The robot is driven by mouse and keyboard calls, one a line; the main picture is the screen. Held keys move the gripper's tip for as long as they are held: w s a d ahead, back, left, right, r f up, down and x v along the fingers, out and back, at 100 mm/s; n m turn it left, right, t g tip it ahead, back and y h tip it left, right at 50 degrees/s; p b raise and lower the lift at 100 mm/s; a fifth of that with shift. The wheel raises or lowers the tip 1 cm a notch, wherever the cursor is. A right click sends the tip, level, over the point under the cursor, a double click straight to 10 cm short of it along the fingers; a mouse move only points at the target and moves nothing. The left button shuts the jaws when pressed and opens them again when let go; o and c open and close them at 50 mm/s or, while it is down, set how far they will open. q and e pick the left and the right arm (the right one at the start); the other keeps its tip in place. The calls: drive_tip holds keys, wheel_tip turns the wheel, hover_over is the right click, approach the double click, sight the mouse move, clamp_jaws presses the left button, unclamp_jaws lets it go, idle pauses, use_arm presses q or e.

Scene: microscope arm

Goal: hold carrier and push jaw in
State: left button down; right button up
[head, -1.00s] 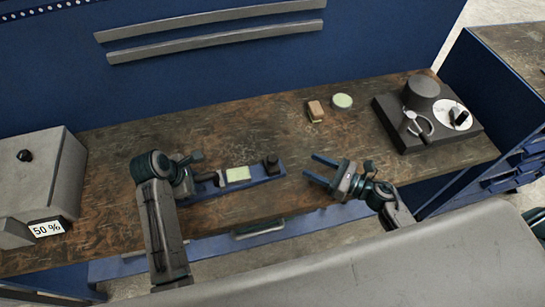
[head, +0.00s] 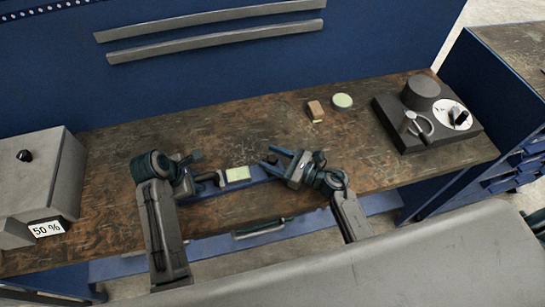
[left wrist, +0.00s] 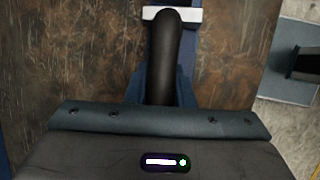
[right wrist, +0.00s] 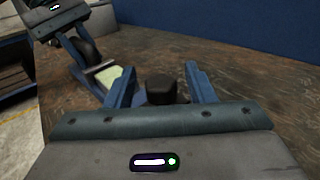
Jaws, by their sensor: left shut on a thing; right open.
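The blue carrier (head: 257,172) lies on the bench between my two grippers. A pale green pad (head: 238,174) sits in its middle, and also shows in the right wrist view (right wrist: 109,76). My left gripper (head: 215,178) is shut on the carrier's black handle (left wrist: 167,60) at the left end. The dark jaw block (right wrist: 160,89) is at the carrier's right end. My right gripper (right wrist: 161,82) is open, with one finger on each side of the block in the right wrist view. I cannot tell if they touch. In the head view my right gripper hides the block.
A small brown-and-green block (head: 315,110) and a round green dish (head: 342,101) lie behind. A dark stand (head: 428,120) with a white dial is at the back right. A grey box (head: 40,185) stands at the left. Bare bench (head: 150,125) lies behind the carrier.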

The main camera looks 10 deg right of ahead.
use_arm(q)
drive_tip(key=shift+r, duration=0.1)
use_arm(e)
clamp_jaws()
drive_tip(key=a, duration=0.6)
drive_tip(key=shift+s+r, duration=0.1)
drive_tip(key=shift+s, duration=0.1)
unclamp_jaws()
drive_tip(key=shift+d, duration=0.15)
drive_tip(key=v, duration=1.1)
drive_tip(key=shift+s+d, duration=0.25)
drive_tip(key=shift+d, duration=0.05)
